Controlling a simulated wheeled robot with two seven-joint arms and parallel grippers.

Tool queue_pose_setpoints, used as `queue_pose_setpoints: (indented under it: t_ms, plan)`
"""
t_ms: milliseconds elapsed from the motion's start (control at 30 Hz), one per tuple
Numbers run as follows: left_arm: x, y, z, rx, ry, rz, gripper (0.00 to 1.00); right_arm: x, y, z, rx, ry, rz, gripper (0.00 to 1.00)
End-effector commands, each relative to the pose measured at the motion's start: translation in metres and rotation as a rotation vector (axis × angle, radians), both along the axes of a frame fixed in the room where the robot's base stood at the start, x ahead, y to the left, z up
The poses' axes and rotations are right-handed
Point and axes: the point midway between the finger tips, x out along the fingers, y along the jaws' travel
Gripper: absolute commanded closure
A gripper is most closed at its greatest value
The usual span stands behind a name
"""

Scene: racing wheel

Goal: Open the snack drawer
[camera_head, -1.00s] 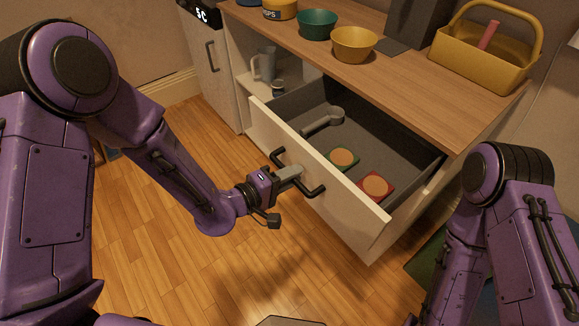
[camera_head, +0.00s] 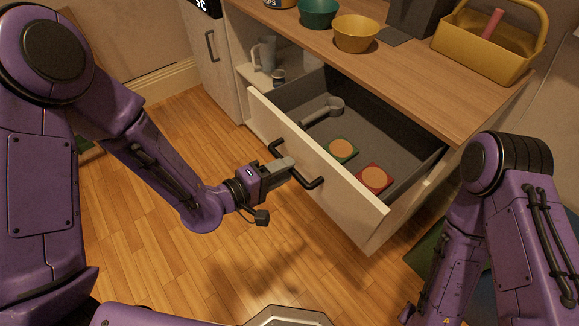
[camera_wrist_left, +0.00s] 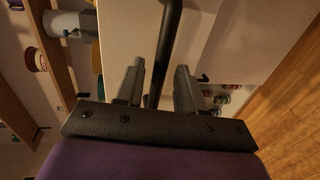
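The snack drawer (camera_head: 335,185) is pulled out of the wooden-topped cabinet, its inside showing. Its front has a black bar handle (camera_head: 312,184), which also shows in the left wrist view (camera_wrist_left: 167,45). My left gripper (camera_head: 287,163) is at this handle. In the left wrist view its two fingers (camera_wrist_left: 158,80) are spread, with the bar running between them and gaps visible beside it. In the drawer lie a grey scoop-like item (camera_head: 323,108), a green square item (camera_head: 342,150) and a red square item (camera_head: 374,179). My right arm is at the right; its gripper is out of view.
The countertop (camera_head: 400,70) holds a green bowl (camera_head: 318,12), a yellow bowl (camera_head: 355,33) and a yellow basket (camera_head: 485,45). A grey mug (camera_head: 265,53) stands in an open shelf left of the drawer. The wooden floor (camera_head: 190,270) before the drawer is clear.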

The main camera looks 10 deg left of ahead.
Motion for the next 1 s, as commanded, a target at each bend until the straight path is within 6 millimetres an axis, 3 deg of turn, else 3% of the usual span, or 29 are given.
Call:
queue_pose_setpoints:
  t_ms: [200,300,400,1000]
  plan:
    - [-0.040,0.038,0.014,-0.003,0.003,0.004,0.62,0.000,0.000,0.004,0.000,0.000,0.000,0.57]
    - [-0.049,0.047,0.022,-0.003,0.007,0.001,0.62,0.000,0.000,0.027,0.000,0.000,0.000,0.57]
    - [-0.055,0.053,0.020,-0.002,0.004,0.000,0.62,0.000,0.000,0.034,0.000,0.000,0.000,0.57]
    - [-0.057,0.055,0.016,0.003,-0.003,-0.002,0.62,0.000,0.000,0.033,0.000,0.000,0.000,0.57]
